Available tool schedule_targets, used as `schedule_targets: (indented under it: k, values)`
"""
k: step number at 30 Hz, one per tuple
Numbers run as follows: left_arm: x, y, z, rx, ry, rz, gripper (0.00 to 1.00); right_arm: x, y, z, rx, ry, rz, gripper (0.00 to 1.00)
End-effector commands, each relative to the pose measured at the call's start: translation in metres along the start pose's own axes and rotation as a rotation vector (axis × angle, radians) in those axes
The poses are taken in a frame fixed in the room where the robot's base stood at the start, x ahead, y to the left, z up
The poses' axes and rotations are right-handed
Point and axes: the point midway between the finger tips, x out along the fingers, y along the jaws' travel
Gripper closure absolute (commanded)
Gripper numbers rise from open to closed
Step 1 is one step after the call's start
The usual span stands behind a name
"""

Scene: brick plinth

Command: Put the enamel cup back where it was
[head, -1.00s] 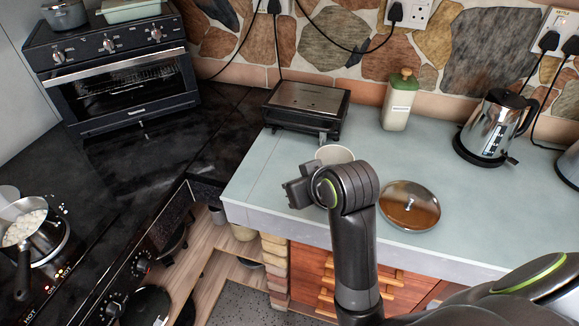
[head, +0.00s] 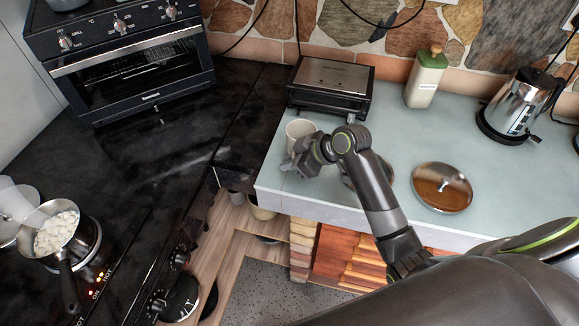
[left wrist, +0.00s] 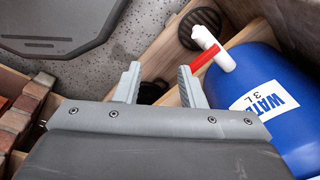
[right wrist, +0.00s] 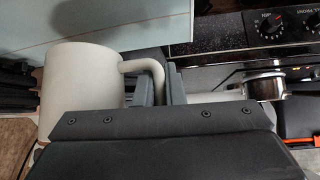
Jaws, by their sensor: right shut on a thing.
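The cream enamel cup (head: 298,130) is near the left end of the pale counter, in front of the black press grill, and looks upright. My right gripper (head: 293,164) is shut on its handle. The right wrist view shows the cup (right wrist: 80,92) at left, its handle running between the fingers (right wrist: 160,88). Its base is hidden there, and I cannot tell whether it touches the counter. My left gripper (left wrist: 160,85) shows only in the left wrist view, open and empty, above the floor and a low wooden shelf.
The press grill (head: 330,84) stands behind the cup. A round lid (head: 441,187), a green-topped bottle (head: 425,78) and a kettle (head: 512,105) are to the right. A black stove with a pot (head: 56,232) is at left. A blue water container (left wrist: 265,100) is near my left gripper.

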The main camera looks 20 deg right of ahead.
Motion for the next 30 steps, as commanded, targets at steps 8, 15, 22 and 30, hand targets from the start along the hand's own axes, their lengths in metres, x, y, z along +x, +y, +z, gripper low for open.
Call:
schedule_targets:
  k: [8, 15, 22, 30]
  values:
    - [-0.007, 0.003, 0.003, -0.002, -0.006, 0.004, 0.64, 0.022, 0.0, 0.022, 0.002, -0.001, -0.001, 1.0]
    - [-0.008, -0.004, 0.0, 0.002, -0.002, -0.005, 0.64, 0.033, 0.0, 0.032, -0.002, 0.002, 0.002, 1.0]
    - [-0.006, -0.004, -0.001, 0.002, -0.001, -0.004, 0.64, 0.034, 0.0, 0.033, -0.001, 0.001, 0.002, 1.0]
    - [-0.006, -0.004, -0.002, 0.002, 0.001, -0.004, 0.64, 0.035, 0.0, 0.034, -0.001, 0.001, 0.002, 0.69]
